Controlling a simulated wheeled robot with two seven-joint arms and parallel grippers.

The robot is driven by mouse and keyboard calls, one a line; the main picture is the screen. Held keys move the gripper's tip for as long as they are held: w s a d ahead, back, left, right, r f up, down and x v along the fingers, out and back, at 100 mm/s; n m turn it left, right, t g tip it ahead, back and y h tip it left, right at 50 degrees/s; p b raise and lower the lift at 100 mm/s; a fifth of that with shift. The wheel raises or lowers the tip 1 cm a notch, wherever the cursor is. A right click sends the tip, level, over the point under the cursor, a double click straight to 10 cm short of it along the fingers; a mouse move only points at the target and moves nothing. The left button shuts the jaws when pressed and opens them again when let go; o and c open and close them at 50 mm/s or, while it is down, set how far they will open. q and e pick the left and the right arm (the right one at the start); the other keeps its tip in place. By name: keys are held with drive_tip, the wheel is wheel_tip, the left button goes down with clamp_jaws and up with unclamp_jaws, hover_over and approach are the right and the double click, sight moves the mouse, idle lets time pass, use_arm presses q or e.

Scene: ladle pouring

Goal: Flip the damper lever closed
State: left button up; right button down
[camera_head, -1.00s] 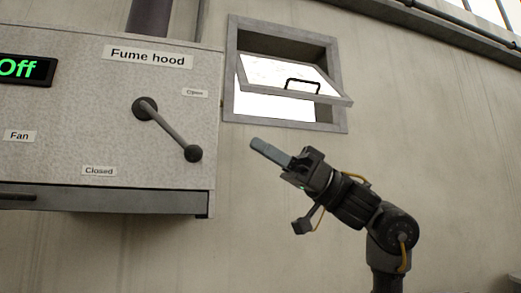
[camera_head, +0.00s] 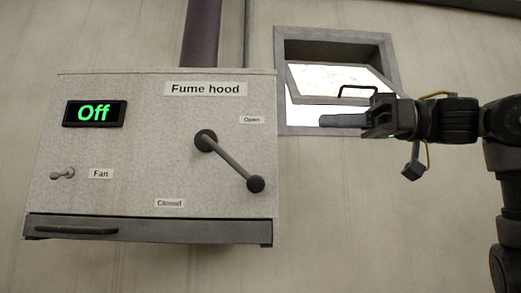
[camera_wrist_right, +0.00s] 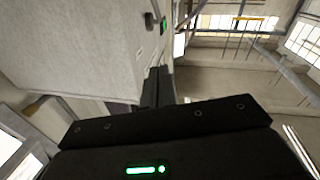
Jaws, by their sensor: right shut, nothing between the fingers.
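The damper lever (camera_head: 230,162) is a grey rod with a dark round knob (camera_head: 256,184) on the fume hood (camera_head: 150,150). It slants down and right from its pivot, its knob between the "Open" label (camera_head: 251,120) and the "Closed" label (camera_head: 169,203). My right gripper (camera_head: 325,121) is shut and empty, pointing left, up and right of the knob and apart from it. Its fingers (camera_wrist_right: 158,88) also show in the right wrist view, beside a pale panel. My left gripper is not in view.
A drawer-like bar with a handle (camera_head: 76,230) runs along the hood's bottom. A tilted window (camera_head: 330,80) is behind my right gripper. The wall right of the knob is clear.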

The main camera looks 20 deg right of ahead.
sight(260, 159)
drive_tip(key=shift+w+f+g, duration=0.3)
drive_tip(key=shift+f+g, duration=0.05)
drive_tip(key=shift+f, duration=0.25)
drive_tip(key=shift+w+f+g, duration=0.25)
drive_tip(key=shift+f+g, duration=0.1)
drive_tip(key=shift+f, duration=0.25)
drive_tip(key=shift+h, duration=0.3)
drive_tip(key=p+x, duration=0.2)
drive_tip(key=x, duration=0.8)
drive_tip(key=shift+w+a, duration=0.15)
drive_tip(key=shift+w+a+f, duration=0.25)
drive_tip(key=shift+f, duration=0.2)
drive_tip(key=shift+w+a+f, duration=0.2)
drive_tip(key=shift+a+f, duration=0.05)
drive_tip(key=shift+f, duration=0.25)
drive_tip(key=shift+w+a+f, duration=0.25)
drive_tip(key=shift+w+f, duration=0.05)
drive_tip(key=shift+f, duration=0.2)
drive_tip(key=shift+a, duration=0.1)
